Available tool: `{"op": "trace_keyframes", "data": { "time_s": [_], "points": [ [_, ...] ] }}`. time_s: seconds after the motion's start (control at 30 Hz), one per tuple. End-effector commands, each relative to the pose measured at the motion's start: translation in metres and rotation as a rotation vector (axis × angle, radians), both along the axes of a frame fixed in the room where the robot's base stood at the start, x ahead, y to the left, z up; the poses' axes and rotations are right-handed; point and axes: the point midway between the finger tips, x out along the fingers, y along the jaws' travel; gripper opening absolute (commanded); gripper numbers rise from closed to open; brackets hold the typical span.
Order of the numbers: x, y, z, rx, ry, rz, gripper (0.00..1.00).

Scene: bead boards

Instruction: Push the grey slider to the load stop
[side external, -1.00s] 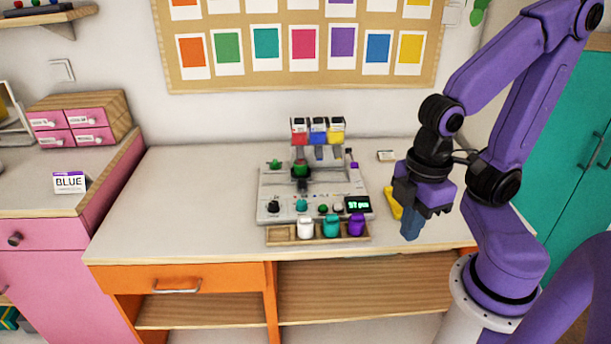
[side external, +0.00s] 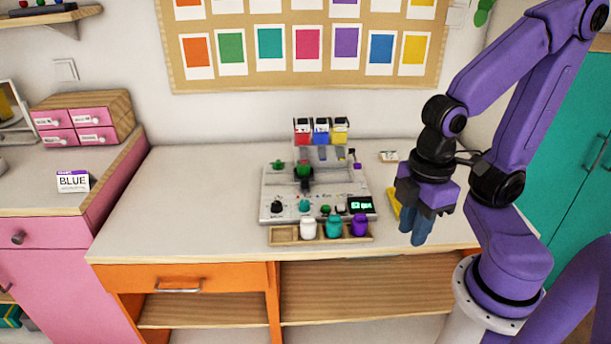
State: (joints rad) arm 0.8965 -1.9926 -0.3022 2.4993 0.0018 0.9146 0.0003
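A light grey bench machine (side external: 290,212) stands on the table, with knobs and a small lit display (side external: 361,204) on its front. A dark grey block (side external: 303,186) sits mid-machine below a green-topped piece (side external: 303,170); it may be the grey slider, but it is too small to be sure. I cannot make out a marked load stop. My gripper (side external: 415,228) hangs right of the machine, apart from it, with its blue fingers pointing down. Two separate fingers show, with nothing seen between them, so it looks open.
A wooden tray (side external: 284,234) in front of the machine holds white, teal and purple bottles. Red, blue and yellow containers (side external: 320,130) stand at its back. A yellow object (side external: 394,206) lies behind my gripper. The tabletop left of the machine (side external: 190,200) is clear.

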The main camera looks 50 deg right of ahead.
Motion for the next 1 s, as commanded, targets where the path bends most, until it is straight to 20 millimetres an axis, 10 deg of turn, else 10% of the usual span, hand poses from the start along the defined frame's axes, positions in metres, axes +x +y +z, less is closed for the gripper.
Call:
{"op": "trace_keyframes", "data": {
  "time_s": [0.17, 0.57, 1.0],
  "points": [
    [0.026, 0.013, 0.007, -0.003, 0.002, -0.07, 0.53],
    [0.179, 0.031, 0.025, -0.011, 0.007, -0.413, 0.53],
    [0.347, -0.059, 0.01, -0.018, 0.018, -0.798, 0.53]
  ]
}}
